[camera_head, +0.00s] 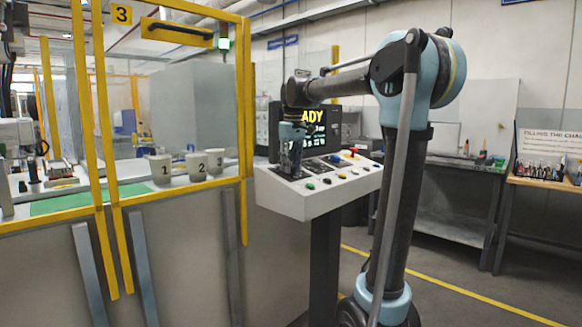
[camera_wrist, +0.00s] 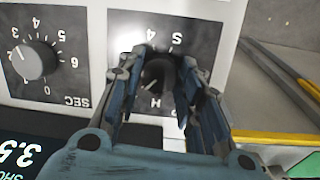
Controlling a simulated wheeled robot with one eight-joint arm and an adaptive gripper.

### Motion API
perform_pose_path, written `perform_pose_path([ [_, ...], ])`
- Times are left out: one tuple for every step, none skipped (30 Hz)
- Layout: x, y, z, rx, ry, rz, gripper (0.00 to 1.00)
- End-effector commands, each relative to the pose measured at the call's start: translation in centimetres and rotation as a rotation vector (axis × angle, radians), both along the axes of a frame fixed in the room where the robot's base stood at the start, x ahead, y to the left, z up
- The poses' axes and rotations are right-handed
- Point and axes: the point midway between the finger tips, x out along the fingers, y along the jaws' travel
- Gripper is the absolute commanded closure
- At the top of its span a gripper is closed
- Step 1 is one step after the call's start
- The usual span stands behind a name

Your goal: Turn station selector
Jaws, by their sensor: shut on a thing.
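The station selector, a dark round knob (camera_wrist: 157,75) on a black square plate (camera_wrist: 205,38), shows upside down in the wrist view. White marks such as "4", "S" and "H" stand around it. My gripper (camera_wrist: 162,82) has its blue-grey fingers on both sides of the knob, shut on it. The fingers hide part of the knob and some marks, so I cannot read its setting. In the head view my gripper (camera_head: 290,165) reaches down onto the left part of the sloped white control panel (camera_head: 308,205), and the knob is hidden.
A grey timer dial (camera_wrist: 36,60) marked SEC is left of the selector. A screen (camera_head: 318,128) stands behind the panel, and coloured buttons (camera_head: 310,186) sit on it. Yellow fence posts (camera_head: 243,120) and numbered cups (camera_head: 197,166) are to the left.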

Motion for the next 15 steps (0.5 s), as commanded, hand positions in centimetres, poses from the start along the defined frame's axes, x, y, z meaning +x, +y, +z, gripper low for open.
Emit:
perform_pose_path([
  [0.01, -0.13, -0.03, -0.003, -0.001, 0.002, 0.9],
  [0.01, -0.13, -0.03, -0.003, -0.001, 0.004, 0.9],
  [0.02, -0.14, -0.03, -0.004, -0.002, 0.005, 0.9],
  [0.02, -0.14, -0.03, -0.004, -0.002, 0.005, 0.9],
  [0.01, -0.14, -0.03, -0.004, -0.002, 0.005, 0.9],
  [0.01, -0.14, -0.03, -0.004, -0.002, 0.005, 0.9],
  [0.02, -0.15, -0.03, -0.004, -0.002, 0.005, 0.9],
  [0.02, -0.15, -0.03, -0.004, -0.002, 0.005, 0.9],
  [0.02, -0.15, -0.03, -0.004, -0.002, 0.005, 0.9],
  [0.02, -0.15, -0.03, -0.004, -0.002, 0.005, 0.9],
  [0.02, -0.15, -0.03, -0.004, -0.002, 0.005, 0.9],
  [0.03, -0.16, -0.04, -0.004, -0.002, 0.004, 0.9],
  [0.02, -0.15, -0.03, -0.004, -0.002, 0.004, 0.6],
  [0.02, -0.15, -0.03, -0.004, -0.002, 0.004, 0.53],
  [0.01, -0.13, -0.03, -0.003, -0.001, 0.004, 0.46],
])
